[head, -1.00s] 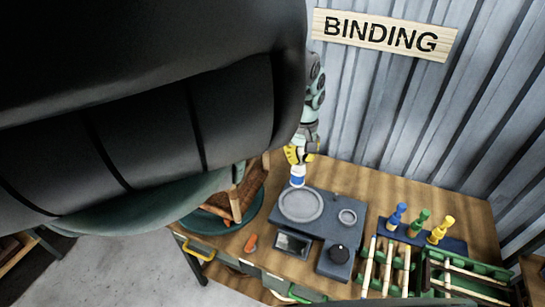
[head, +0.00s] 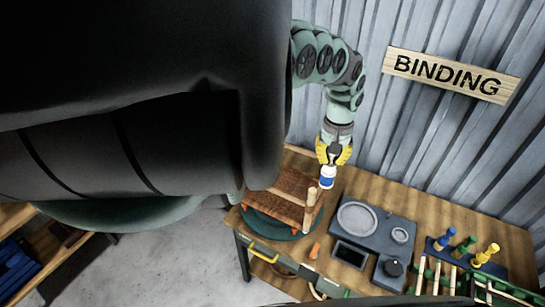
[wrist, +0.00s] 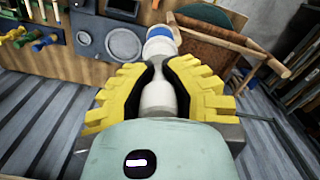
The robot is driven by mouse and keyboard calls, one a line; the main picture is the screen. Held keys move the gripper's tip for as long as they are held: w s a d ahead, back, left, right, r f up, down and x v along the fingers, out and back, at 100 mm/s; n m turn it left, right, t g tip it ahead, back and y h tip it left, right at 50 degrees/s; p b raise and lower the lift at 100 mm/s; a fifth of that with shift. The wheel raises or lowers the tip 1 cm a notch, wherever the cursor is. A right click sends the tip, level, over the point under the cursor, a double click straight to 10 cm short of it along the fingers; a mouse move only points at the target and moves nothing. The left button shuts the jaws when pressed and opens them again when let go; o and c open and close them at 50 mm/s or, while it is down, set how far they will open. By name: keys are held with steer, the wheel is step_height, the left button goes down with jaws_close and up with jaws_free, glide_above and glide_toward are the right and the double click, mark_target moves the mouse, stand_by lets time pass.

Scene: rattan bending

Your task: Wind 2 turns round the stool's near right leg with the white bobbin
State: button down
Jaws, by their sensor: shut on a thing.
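My gripper (head: 333,153), with yellow fingers, is shut on the white bobbin (head: 327,178), which has a blue band near its lower end. The bobbin also shows between the fingers in the wrist view (wrist: 157,95). The stool (head: 280,207), brown wood with a woven part, sits on a round green turntable (head: 262,228); part of it is behind my own dark body. A pale leg (head: 311,200) rises at its right side, just left of and below the bobbin. I cannot tell whether bobbin and leg touch, or see any wound strand. The stool is ahead, right of the bobbin, in the wrist view (wrist: 240,40).
A dark-blue unit with a round plate (head: 357,218) stands right of the stool. Beyond it are blue, green and yellow bobbins (head: 464,247) and a green rack (head: 460,285). A small orange object (head: 315,251) lies near the bench's front edge. A corrugated wall is behind.

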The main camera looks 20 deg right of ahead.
step_height(320, 180, down, 15)
steer(key=b, duration=1.2)
steer(key=shift+b, duration=0.35)
steer(key=shift+w+f+b, duration=0.15)
steer(key=shift+f+b, duration=0.05)
steer(key=shift+b, duration=0.55)
